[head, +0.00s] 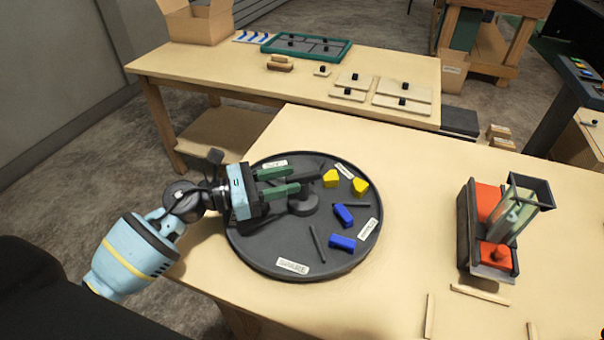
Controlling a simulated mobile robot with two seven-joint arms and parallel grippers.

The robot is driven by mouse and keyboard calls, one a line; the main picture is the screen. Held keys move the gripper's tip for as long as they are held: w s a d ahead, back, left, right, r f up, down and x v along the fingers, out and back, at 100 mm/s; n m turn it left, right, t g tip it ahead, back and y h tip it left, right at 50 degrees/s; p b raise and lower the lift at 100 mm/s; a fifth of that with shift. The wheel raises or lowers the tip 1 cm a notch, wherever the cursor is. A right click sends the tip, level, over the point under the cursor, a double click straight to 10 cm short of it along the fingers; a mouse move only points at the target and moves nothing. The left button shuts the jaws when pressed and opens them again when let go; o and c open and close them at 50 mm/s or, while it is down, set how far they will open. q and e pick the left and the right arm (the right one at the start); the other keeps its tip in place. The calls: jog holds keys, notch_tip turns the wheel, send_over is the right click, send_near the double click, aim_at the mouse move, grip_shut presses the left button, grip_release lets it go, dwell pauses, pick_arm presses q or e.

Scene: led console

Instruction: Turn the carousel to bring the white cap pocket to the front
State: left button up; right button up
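The carousel (262,250) is a dark grey round disc with a raised rim, lying on the near table. Thin dark dividers, small white labels and a round central hub (304,204) show on it. Yellow pieces (360,186) lie at its right back and blue pieces (342,243) at its right. The front pocket, with a label (292,266), looks empty. I cannot make out any white cap, and the label text is too small to read. My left gripper (297,179) reaches over the carousel's left back part with its green fingers apart. It hides part of the disc. My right gripper is out of view.
A red and dark device (488,222) with a clear hopper stands at the right of the near table (410,290). Thin wooden strips (480,294) lie in front of it. Behind, another table (210,62) holds a cardboard box, a green tray and flat boards.

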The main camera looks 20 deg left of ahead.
aim_at(303, 175)
pick_arm(q)
jog(key=shift+p+x, duration=0.35)
jog(key=shift+x, duration=1.8)
grip_shut()
